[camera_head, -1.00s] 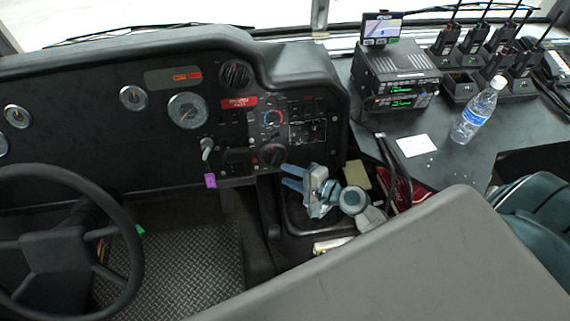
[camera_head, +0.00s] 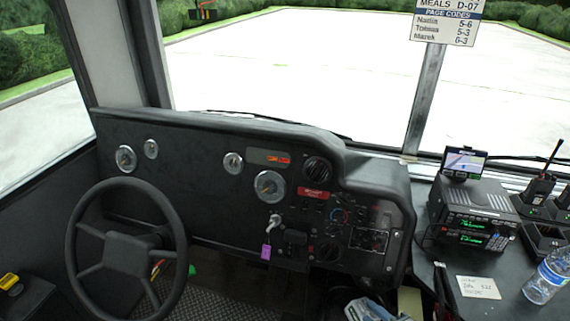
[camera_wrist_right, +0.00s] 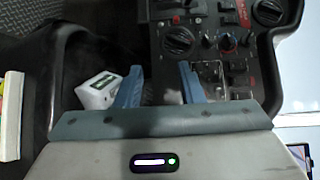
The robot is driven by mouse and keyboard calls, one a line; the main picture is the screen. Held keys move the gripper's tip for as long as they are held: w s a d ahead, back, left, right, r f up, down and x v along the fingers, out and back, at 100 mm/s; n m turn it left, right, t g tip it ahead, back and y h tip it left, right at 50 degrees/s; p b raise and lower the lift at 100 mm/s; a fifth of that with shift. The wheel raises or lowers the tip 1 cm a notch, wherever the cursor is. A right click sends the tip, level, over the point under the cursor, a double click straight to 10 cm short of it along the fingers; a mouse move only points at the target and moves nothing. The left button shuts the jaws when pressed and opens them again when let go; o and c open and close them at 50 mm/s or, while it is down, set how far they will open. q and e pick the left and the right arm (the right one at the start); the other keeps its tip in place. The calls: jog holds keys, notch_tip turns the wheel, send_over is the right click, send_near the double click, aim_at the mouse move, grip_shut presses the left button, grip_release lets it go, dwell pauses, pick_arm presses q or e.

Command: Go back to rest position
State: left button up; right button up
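My right gripper (camera_wrist_right: 161,84) shows in the right wrist view with its two blue fingers apart and nothing clearly held between them. Dark dashboard controls lie behind and above the fingers. In the head view only a blue-grey part of the right gripper (camera_head: 368,309) shows at the bottom edge, below the dashboard. My left gripper is in neither current view.
The steering wheel (camera_head: 127,255) and dashboard (camera_head: 225,190) fill the left and middle. A radio (camera_head: 472,215), a white note (camera_head: 478,287) and a water bottle (camera_head: 549,275) stand right. A white device (camera_wrist_right: 97,92) is beside the fingers.

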jog(key=s+a+n+g+h, duration=0.25)
jog(key=s+n+g, duration=0.35)
jog(key=s+n, duration=0.5)
jog(key=s+d+r+n+g+h, duration=0.25)
jog(key=s+d+n+h, duration=0.35)
jog(key=s, duration=0.4)
jog(key=d+f+m+g, duration=0.1)
jog(key=d+f, duration=0.1)
jog(key=f, duration=1.2)
jog(key=d+f+m+g, duration=0.1)
jog(key=d+f, duration=0.1)
jog(key=f, duration=1.1)
pick_arm(q)
jog(key=shift+w+a+r, duration=0.15)
jog(key=shift+w+a, duration=0.25)
jog(key=shift+w, duration=0.35)
pick_arm(e)
jog(key=s+f, duration=0.8)
jog(key=f, duration=0.3)
jog(key=s+d+f+g, duration=0.1)
jog(key=s+f, duration=0.8)
jog(key=f, duration=0.2)
jog(key=shift+d, duration=0.3)
jog(key=shift+f, duration=0.1)
pick_arm(q)
jog(key=shift+w, duration=0.45)
